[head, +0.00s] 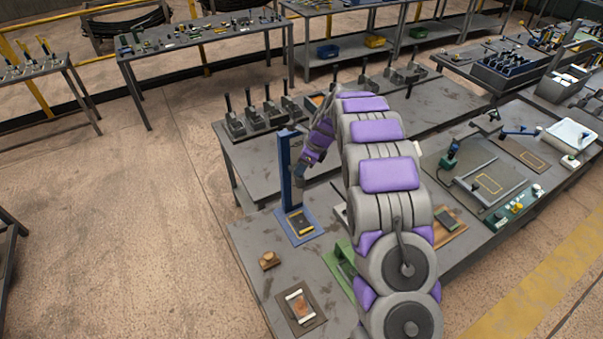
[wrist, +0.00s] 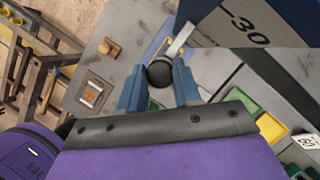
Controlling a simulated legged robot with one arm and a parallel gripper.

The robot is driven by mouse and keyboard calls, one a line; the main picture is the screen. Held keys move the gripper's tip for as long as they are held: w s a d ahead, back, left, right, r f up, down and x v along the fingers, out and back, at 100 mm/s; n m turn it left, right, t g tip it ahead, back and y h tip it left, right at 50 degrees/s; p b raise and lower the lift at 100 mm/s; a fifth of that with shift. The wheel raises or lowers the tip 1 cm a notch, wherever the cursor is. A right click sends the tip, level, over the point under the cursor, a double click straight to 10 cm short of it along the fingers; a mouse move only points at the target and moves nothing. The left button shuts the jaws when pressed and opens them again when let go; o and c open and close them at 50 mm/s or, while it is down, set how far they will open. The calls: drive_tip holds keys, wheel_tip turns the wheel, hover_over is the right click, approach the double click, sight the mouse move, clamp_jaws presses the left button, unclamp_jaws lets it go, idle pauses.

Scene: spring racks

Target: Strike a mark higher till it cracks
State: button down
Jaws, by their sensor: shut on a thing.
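A tall blue post (head: 286,170) stands on a blue base plate (head: 308,236) with a dark, yellow-edged pad on it. A pale grey bar (wrist: 180,39) runs up and right from the knob. In the head view my gripper (head: 301,175) is close to the right side of the post, and the knob cannot be made out there.
On the same table are a wooden piece (head: 269,260), a plate with a brown block between pale strips (head: 300,306) and a green tray (head: 342,262). A row of black-handled levers (head: 268,110) stands behind. Open floor (head: 130,220) lies to the left.

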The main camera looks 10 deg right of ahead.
wheel_tip(320, 180, up, 9)
drive_tip(key=p, duration=0.3)
drive_tip(key=shift+p, duration=0.4)
drive_tip(key=c, duration=0.8)
unclamp_jaws()
drive_tip(key=shift+w, duration=0.1)
drive_tip(key=b+v, duration=0.2)
drive_tip(key=v, duration=1.5)
drive_tip(key=shift+d, duration=0.15)
drive_tip(key=shift+r, duration=0.1)
